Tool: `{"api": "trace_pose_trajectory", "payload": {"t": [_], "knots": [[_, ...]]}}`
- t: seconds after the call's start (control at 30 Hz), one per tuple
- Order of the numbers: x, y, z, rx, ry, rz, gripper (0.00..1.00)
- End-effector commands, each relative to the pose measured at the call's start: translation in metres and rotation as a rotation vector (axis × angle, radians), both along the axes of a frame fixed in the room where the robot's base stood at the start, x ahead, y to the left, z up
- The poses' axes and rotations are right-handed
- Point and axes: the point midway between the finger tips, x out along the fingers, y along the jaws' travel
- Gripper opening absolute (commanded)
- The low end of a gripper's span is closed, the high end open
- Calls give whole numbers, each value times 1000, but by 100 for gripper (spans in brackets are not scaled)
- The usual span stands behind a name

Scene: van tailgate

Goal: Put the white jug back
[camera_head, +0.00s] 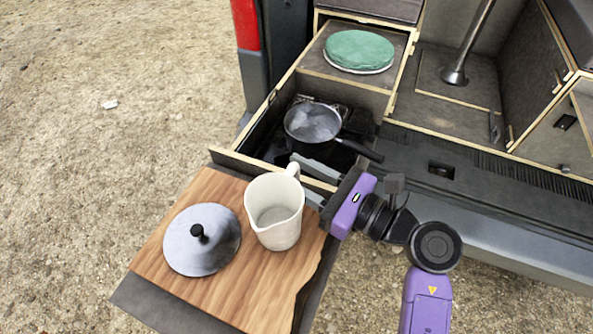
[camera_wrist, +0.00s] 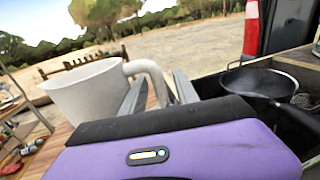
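The white jug (camera_head: 272,215) stands upright on the wooden board (camera_head: 185,262), beside the grey lid. Its handle points toward the van. My gripper (camera_head: 300,176) reaches in from the right at the handle, its two fingers apart. In the wrist view the jug (camera_wrist: 88,97) is at the left, and its handle comes between the fingers of my gripper (camera_wrist: 160,80). The fingers look open around the handle, not closed on it. The lower finger is partly hidden behind the jug in the head view.
A grey lid with a black knob (camera_head: 201,240) lies left of the jug. A dark saucepan (camera_head: 312,123) sits on the stove in the drawer, its handle toward my gripper. A green-topped round stack (camera_head: 358,51) lies behind. Bare gravel lies left.

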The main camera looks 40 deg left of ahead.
Motion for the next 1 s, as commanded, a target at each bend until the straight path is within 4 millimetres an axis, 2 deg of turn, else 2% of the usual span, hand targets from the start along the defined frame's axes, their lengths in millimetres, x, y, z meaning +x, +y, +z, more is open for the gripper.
{"api": "trace_pose_trajectory", "payload": {"t": [0.27,0.37,0.7,0.83,1.0], "knots": [[0,-2,4,0,0,-1,37],[2,-17,1,1,0,-4,37],[5,-86,1,1,-1,-5,37],[5,-105,2,0,-1,-2,37],[5,-118,3,0,0,-1,37]]}}
